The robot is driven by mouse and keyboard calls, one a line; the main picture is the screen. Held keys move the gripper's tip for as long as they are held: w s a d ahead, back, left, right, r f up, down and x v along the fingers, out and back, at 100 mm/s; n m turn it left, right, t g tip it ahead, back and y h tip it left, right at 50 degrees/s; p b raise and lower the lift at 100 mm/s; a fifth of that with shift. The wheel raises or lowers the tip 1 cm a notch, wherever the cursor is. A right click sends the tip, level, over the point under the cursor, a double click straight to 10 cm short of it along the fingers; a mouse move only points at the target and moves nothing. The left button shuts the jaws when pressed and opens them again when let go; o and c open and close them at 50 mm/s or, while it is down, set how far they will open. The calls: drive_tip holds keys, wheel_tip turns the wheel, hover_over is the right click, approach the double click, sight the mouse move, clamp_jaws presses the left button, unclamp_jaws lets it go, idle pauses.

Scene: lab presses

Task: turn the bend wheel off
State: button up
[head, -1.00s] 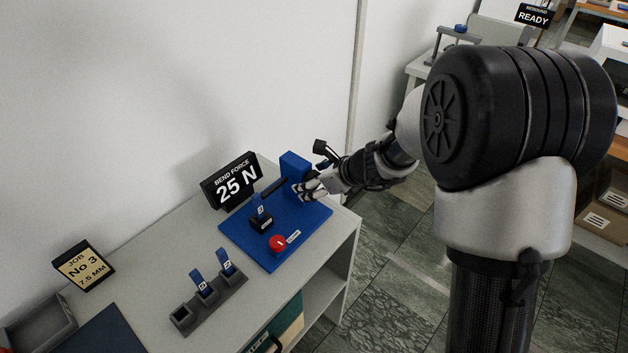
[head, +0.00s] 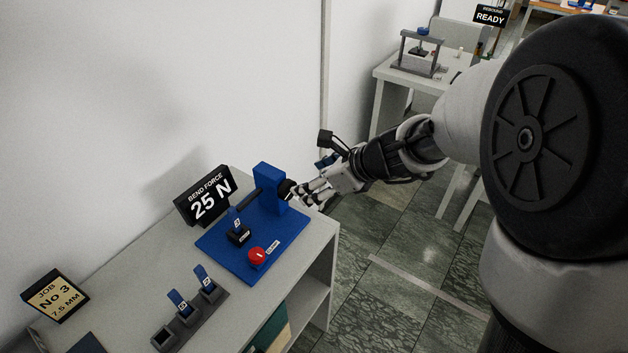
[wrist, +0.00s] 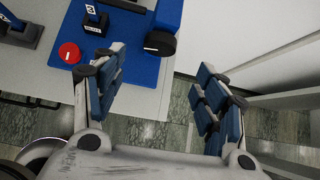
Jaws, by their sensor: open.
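The bend wheel is a black round knob (wrist: 161,44) on the side of a blue post, with a white mark on its left part in the wrist view. In the head view the wheel (head: 285,188) shows at the blue post (head: 268,182), just left of my fingertips. My gripper (head: 299,194) is open and empty. In the wrist view its blue-padded fingers (wrist: 158,72) are spread wide, with the wheel ahead between them and beyond the tips. I see no clear contact. The sign behind reads BEND FORCE 25 N (head: 207,197).
On the blue base plate (head: 230,262) are a red clamp knob (head: 257,256) and a black holder (head: 238,236) with a blue numbered piece. A grey rack (head: 190,325) holds blue pieces on the bench. Open floor (head: 400,270) lies right of the bench.

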drive_tip(key=shift+f, duration=0.1)
drive_tip(key=t+y+p, duration=0.5)
drive_tip(key=y+p, duration=0.3)
drive_tip(key=p, duration=0.3)
approach(287, 190)
drive_tip(key=w+b+x, duration=0.1)
drive_tip(key=b+x, duration=0.1)
drive_tip(key=x, duration=0.6)
drive_tip(key=shift+w+f, duration=0.25)
drive_tip(key=shift+f, duration=0.35)
drive_tip(key=shift+n, duration=0.3)
drive_tip(key=c, duration=1.1)
